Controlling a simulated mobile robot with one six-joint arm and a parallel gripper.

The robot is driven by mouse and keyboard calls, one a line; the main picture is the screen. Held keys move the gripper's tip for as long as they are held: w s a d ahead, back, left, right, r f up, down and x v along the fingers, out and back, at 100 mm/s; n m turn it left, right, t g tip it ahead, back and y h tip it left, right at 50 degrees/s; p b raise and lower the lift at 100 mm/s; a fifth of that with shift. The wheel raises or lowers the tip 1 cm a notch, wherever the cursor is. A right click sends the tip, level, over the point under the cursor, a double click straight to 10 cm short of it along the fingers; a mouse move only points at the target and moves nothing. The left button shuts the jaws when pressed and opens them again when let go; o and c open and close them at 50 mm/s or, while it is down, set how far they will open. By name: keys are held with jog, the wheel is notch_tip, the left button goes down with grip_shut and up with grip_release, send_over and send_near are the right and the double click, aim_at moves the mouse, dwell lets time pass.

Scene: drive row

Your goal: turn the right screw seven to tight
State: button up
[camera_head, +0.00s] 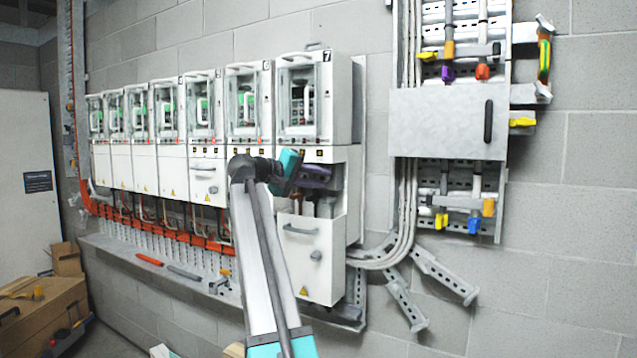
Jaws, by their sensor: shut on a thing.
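Drive unit seven (317,97) is the rightmost white cabinet in the row, marked 7. Its lower front cover (306,248) hangs low, and the compartment above it is open, with terminals and leads partly showing. My gripper (328,181) reaches into the upper part of this opening from the left, its dark fingers pointing right. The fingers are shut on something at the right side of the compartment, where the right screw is. The screw itself is hidden by the fingers, and its turn cannot be seen.
Other drive units (246,100) stand in a row to the left. A ledge (150,262) below them carries loose tools. A grey panel box (447,122) and cables are on the wall to the right.

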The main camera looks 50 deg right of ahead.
jog(key=shift+m, duration=0.3)
jog(key=shift+f, duration=0.1)
jog(key=o, duration=1.1)
jog(key=shift+c, duration=0.2)
jog(key=shift+r, duration=0.25)
